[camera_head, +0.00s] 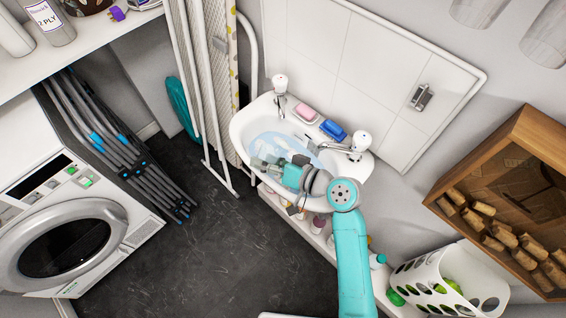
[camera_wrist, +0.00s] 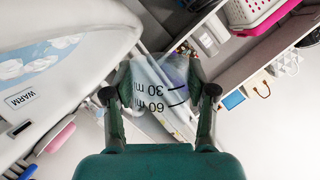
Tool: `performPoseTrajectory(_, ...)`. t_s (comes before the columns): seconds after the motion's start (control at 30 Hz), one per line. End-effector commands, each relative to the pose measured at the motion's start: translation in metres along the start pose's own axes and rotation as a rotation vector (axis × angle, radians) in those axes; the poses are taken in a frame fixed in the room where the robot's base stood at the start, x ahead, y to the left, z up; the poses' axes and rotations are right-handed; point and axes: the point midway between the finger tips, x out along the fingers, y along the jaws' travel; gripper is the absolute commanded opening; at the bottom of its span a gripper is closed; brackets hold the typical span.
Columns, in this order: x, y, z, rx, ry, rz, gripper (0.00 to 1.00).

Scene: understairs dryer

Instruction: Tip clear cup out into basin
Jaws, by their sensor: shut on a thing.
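My gripper (camera_head: 268,172) is over the left front part of the white basin (camera_head: 240,128) in the head view. In the wrist view, my gripper (camera_wrist: 160,88) is shut on a clear cup (camera_wrist: 160,72) with black 30 ml and 60 ml marks. The cup is between the two fingertips, and the marks read upside down there. The white basin (camera_wrist: 95,40) fills the left of the wrist view, beside the cup. Pale blue patches show in its bowl. I cannot tell the cup's exact tilt or whether anything is in it.
A pink soap (camera_head: 307,113) and a blue block (camera_head: 333,130) lie on the basin's back rim, between two white taps (camera_head: 280,84). An ironing board (camera_head: 215,70) stands just left. A shelf with bottles (camera_head: 318,225) is below the basin. A white basket (camera_head: 440,280) stands lower right.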

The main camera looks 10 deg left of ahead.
Motion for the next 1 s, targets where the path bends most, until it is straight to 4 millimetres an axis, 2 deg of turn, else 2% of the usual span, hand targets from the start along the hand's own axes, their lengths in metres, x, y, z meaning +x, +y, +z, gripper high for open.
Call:
performPoseTrajectory(0.07,0.002,0.002,0.008,-0.075,0.001,0.024,0.2)
performPoseTrajectory(0.2,0.001,-0.016,0.01,-0.231,0.012,0.067,0.2)
performPoseTrajectory(0.5,0.009,-0.025,0.037,-0.548,0.033,0.162,0.2)
performPoseTrajectory(0.73,0.011,-0.028,0.044,-0.672,0.044,0.202,0.2)
performPoseTrajectory(1.0,0.011,-0.028,0.045,-0.698,0.046,0.21,0.2)
